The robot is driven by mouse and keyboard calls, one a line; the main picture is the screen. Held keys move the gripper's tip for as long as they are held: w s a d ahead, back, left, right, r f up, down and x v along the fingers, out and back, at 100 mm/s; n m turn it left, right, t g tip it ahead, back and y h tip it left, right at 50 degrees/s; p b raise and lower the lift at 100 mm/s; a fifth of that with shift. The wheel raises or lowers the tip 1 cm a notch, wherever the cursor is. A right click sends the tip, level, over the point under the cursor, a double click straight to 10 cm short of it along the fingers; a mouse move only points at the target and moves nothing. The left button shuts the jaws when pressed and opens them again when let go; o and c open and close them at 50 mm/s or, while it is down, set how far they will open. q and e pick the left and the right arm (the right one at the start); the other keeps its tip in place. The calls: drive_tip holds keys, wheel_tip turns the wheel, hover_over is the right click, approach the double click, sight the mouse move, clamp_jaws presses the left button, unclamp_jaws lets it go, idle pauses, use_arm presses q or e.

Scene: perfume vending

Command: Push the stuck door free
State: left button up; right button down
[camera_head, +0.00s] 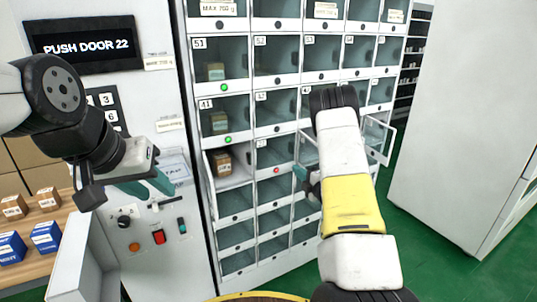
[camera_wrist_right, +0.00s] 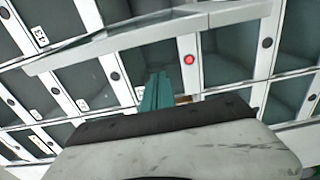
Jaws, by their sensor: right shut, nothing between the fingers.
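The display (camera_head: 86,45) on the vending cabinet reads "PUSH DOOR 22". A compartment door with a red light (camera_head: 276,170) under it is in the middle of the cabinet; the red light also shows in the right wrist view (camera_wrist_right: 189,59). Which door is number 22 is too small to read. My right gripper (camera_head: 300,173) is shut and empty, just right of the red light, partly hidden by my arm. Its teal fingertips (camera_wrist_right: 157,78) are together in the right wrist view; contact cannot be told. My left gripper (camera_head: 150,183) is before the control panel, its opening unclear.
An open compartment (camera_head: 238,180) holds a brown box (camera_head: 222,163). Another door (camera_head: 379,140) stands ajar at the right. Green lights (camera_head: 228,140) show under two left compartments. Small brown and blue boxes (camera_head: 46,236) lie on a wooden shelf at left. Green floor is clear at right.

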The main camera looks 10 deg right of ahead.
drive_tip(key=v, duration=1.7)
drive_tip(key=shift+r, duration=0.1)
idle(0.8)
